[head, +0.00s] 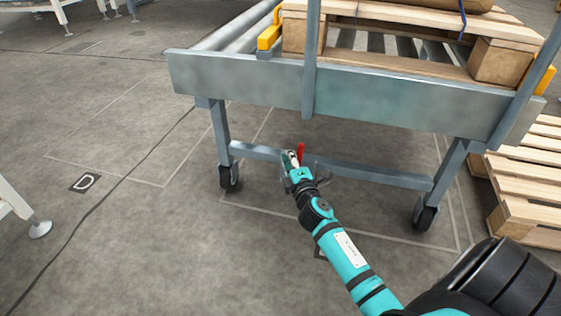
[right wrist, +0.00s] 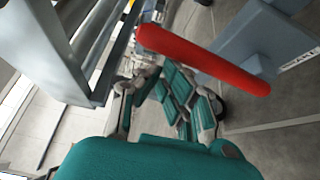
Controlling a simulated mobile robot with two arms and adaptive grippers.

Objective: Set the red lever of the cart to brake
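The red lever (head: 301,150) sits on the low crossbar (head: 395,175) of the grey cart (head: 240,78). It stands roughly upright in the head view. In the right wrist view the red lever (right wrist: 205,60) runs slanting across the top, beyond the gripper. My right gripper (head: 290,157) is just left of the lever in the head view. In the wrist view its grey and teal fingers (right wrist: 165,100) are spread apart, with nothing visible held between them. I cannot tell whether a finger touches the lever. My left gripper is not in view.
A wooden pallet (head: 385,62) rests on the cart's rollers. Black caster wheels (head: 228,177) stand under its legs. More stacked pallets (head: 525,175) are at the right. A grey plate with partly visible lettering (right wrist: 299,59) is beside the lever. The floor at left is mostly clear.

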